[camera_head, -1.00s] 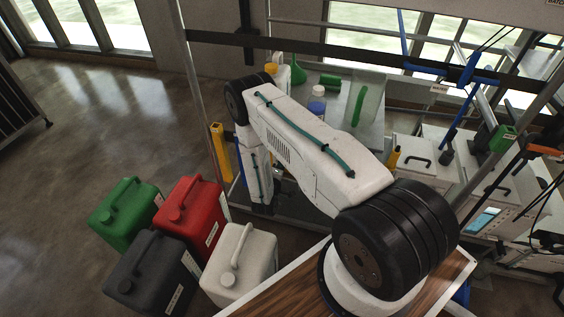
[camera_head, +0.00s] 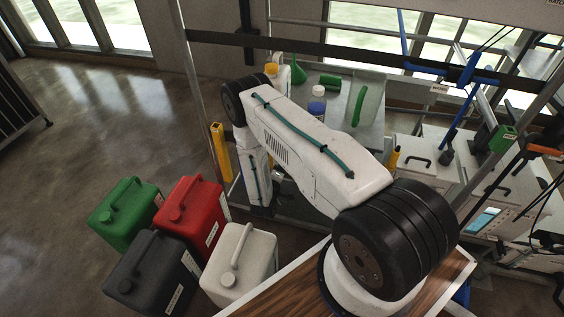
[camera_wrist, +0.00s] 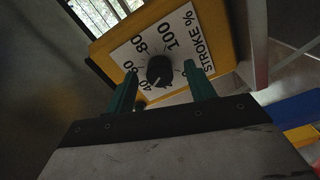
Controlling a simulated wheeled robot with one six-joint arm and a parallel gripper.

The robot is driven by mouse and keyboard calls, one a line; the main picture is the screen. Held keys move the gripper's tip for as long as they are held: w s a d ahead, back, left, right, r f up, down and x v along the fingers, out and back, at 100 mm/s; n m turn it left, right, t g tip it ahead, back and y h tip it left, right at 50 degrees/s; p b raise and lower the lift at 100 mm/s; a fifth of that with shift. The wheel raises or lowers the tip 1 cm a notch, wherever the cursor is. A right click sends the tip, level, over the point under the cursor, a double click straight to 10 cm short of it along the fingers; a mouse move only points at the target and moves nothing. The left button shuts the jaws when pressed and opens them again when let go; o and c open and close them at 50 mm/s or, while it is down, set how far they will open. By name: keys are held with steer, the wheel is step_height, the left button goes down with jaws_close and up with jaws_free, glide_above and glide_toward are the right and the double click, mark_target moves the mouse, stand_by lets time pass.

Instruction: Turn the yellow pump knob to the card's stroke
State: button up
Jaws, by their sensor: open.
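In the wrist view a black knob (camera_wrist: 160,70) sits on a white dial plate (camera_wrist: 181,36) printed "STROKE %" with numbers including 40, 80 and 100. The plate is on the yellow pump housing (camera_wrist: 104,44). A pale mark on the knob seems to face the lower left, near 40, but is too small to read surely. My gripper (camera_wrist: 161,86) is open, its green fingers apart, one on each side of the knob in the picture. I cannot tell whether they touch it. In the head view my arm hides the gripper and knob. I cannot make out the card.
Green (camera_head: 125,213), red (camera_head: 190,215), dark grey (camera_head: 152,272) and white (camera_head: 240,265) canisters stand on the floor at lower left. A bench (camera_head: 372,135) behind the arm holds bottles and a green funnel (camera_head: 297,70). Metal frame posts (camera_head: 190,85) stand nearby.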

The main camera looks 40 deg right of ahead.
steer(key=v, duration=0.6)
steer(key=v, duration=0.8)
stand_by(0.4)
